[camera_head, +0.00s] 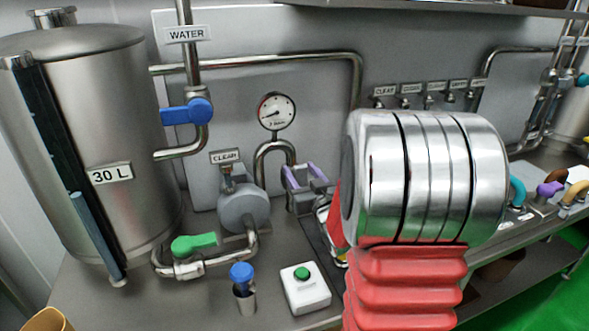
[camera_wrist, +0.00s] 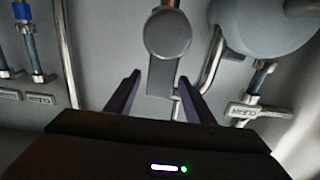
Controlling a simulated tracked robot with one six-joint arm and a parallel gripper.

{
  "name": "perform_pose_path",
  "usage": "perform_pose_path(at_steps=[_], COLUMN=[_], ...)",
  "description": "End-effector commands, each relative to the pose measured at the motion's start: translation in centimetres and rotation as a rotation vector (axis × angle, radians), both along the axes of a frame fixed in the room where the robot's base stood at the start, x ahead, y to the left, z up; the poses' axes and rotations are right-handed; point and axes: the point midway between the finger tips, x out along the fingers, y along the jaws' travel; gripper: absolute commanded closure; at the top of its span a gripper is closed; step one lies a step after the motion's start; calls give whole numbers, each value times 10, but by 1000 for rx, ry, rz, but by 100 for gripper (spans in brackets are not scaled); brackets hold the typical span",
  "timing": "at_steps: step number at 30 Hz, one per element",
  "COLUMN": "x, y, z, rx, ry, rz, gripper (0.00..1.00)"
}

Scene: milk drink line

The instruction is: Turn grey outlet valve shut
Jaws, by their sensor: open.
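The grey valve shows in the wrist view as a round hub (camera_wrist: 167,33) with a flat grey handle (camera_wrist: 160,78) pointing down the picture. My gripper (camera_wrist: 160,85) is open, its two dark purple fingers spread on either side of the handle's end in that view. I see no contact, and I cannot tell whether the handle lies fully between them in depth. In the head view my gripper (camera_head: 305,174) is right of the grey pump (camera_head: 243,207). There the valve is hard to make out behind my fingers and arm.
A blue water valve (camera_head: 187,111), a green-handled valve (camera_head: 194,245) and a pressure gauge (camera_head: 276,112) stand close by. A steel tank (camera_head: 130,140) is at the left. A white box with a green button (camera_head: 305,288) and a blue-topped item (camera_head: 242,275) are on the counter in front.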

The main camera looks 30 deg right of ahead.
Motion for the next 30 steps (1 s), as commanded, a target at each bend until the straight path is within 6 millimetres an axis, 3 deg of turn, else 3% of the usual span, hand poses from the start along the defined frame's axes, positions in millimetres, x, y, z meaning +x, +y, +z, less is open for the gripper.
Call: perform_pose_path(at_steps=[11,30], x=[2,2], y=[-2,-1], z=[0,0], rx=[1,1], ry=[1,1], rz=[-1,1], gripper=[52,96])
